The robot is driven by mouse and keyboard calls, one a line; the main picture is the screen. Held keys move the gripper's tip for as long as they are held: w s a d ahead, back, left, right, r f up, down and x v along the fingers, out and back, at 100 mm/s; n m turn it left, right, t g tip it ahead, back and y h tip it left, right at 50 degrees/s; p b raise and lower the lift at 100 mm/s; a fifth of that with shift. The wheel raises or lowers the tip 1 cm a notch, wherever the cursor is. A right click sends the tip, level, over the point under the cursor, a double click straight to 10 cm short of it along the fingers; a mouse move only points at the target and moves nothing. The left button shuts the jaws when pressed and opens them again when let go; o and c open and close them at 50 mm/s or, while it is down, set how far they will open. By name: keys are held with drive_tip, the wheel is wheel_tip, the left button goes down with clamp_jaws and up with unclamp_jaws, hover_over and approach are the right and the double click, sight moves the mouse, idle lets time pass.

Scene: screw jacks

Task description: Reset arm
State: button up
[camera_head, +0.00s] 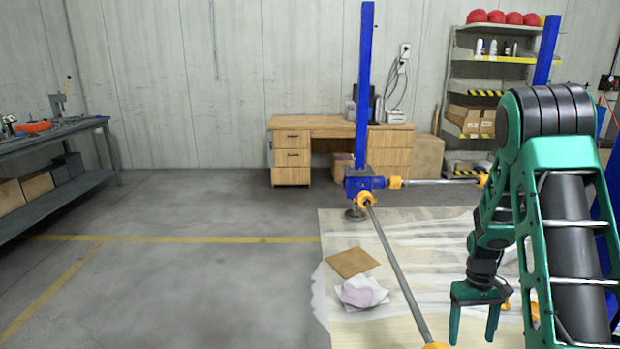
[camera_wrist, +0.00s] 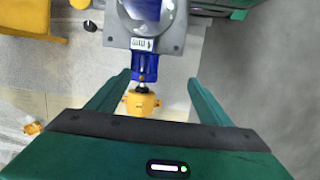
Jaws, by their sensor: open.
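My gripper (camera_head: 474,322) hangs at the lower right of the head view, at the end of my green and black arm, with its fingers pointing down. The fingers are apart and nothing shows between them in the head view. In the wrist view my gripper (camera_wrist: 155,85) is open, with one finger on each side. A blue screw jack part (camera_wrist: 146,65) with a grey plate and a yellow coupling (camera_wrist: 141,103) shows between the fingers in that picture. I cannot tell how far below the fingertips it lies, and no contact is visible.
A blue screw jack (camera_head: 364,183) with a tall blue post joins steel shafts (camera_head: 398,268) that cross the covered floor. A cardboard sheet (camera_head: 352,262) and a crumpled cloth (camera_head: 361,292) lie nearby. A workbench (camera_head: 60,135) stands left, a wooden desk (camera_head: 290,150) behind. The left floor is clear.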

drive_tip(key=a+r+t, duration=0.4)
drive_tip(key=a+r, duration=0.7)
drive_tip(key=r, duration=0.4)
drive_tip(key=s+a+r+t, duration=0.3)
drive_tip(key=s+a+r, duration=0.55)
drive_tip(key=r, duration=0.25)
drive_tip(key=s+d+f+m+g, duration=0.1)
drive_tip(key=s+d+m+g, duration=0.1)
drive_tip(key=s+d, duration=0.4)
drive_tip(key=s+d+f+m+g, duration=0.1)
drive_tip(key=s+d+m+g, duration=0.1)
drive_tip(key=s+d, duration=0.4)
drive_tip(key=s+m, duration=0.1)
drive_tip(key=s, duration=0.4)
drive_tip(key=shift+f+m+g, duration=0.15)
drive_tip(key=shift+m+g, duration=0.15)
drive_tip(key=shift+w+f, duration=0.25)
drive_tip(key=shift+w, duration=0.4)
